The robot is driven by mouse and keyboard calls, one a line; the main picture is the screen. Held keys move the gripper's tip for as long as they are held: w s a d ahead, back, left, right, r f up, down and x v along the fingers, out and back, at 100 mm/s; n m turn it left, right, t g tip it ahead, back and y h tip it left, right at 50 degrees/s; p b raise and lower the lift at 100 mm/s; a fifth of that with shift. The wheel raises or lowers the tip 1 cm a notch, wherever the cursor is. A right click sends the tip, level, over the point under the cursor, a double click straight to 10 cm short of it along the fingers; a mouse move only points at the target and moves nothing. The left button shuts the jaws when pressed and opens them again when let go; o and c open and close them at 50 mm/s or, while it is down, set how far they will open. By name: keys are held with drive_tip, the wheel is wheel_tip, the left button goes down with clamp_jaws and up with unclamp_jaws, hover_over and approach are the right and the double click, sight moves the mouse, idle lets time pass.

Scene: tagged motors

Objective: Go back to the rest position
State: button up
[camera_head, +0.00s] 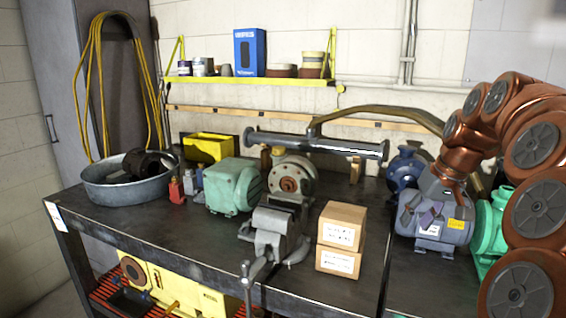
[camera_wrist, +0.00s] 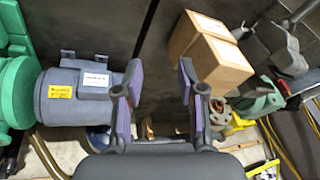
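My gripper (camera_wrist: 159,80) is open in the wrist view, its two purple-padded fingers apart with only dark bench top seen between them. In the head view my gripper (camera_head: 421,216) shows as small purple fingers in front of the grey motor. The grey motor (camera_head: 448,205) lies on the bench at the right with a yellow and a white tag. In the wrist view the grey motor (camera_wrist: 65,97) is beside the left finger; whether they touch I cannot tell.
Two stacked cardboard boxes (camera_head: 341,225) stand left of my gripper. A grey vise (camera_head: 275,232) is at the bench front. A green motor (camera_head: 232,186), a metal basin (camera_head: 112,190) and a blue pump (camera_head: 404,166) are on the bench. A horizontal pipe (camera_head: 318,145) runs behind.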

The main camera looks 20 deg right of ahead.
drive_tip(key=s+a+f+n+g+p, duration=0.1)
drive_tip(key=a+f+n, duration=0.1)
drive_tip(key=a, duration=1)
drive_tip(key=s+a+f+n+g+p, duration=0.1)
drive_tip(key=a+f+n+g+p, duration=0.1)
drive_tip(key=a, duration=0.9)
drive_tip(key=s+a+f+g+p, duration=0.1)
drive_tip(key=s+a+f, duration=0.3)
drive_tip(key=s, duration=0.4)
drive_tip(key=s+a+f+g+p, duration=0.1)
drive_tip(key=s+a+f, duration=0.3)
drive_tip(key=s, duration=0.4)
drive_tip(key=shift+a+n+g+h+p, duration=0.3)
drive_tip(key=shift+a, duration=0.6)
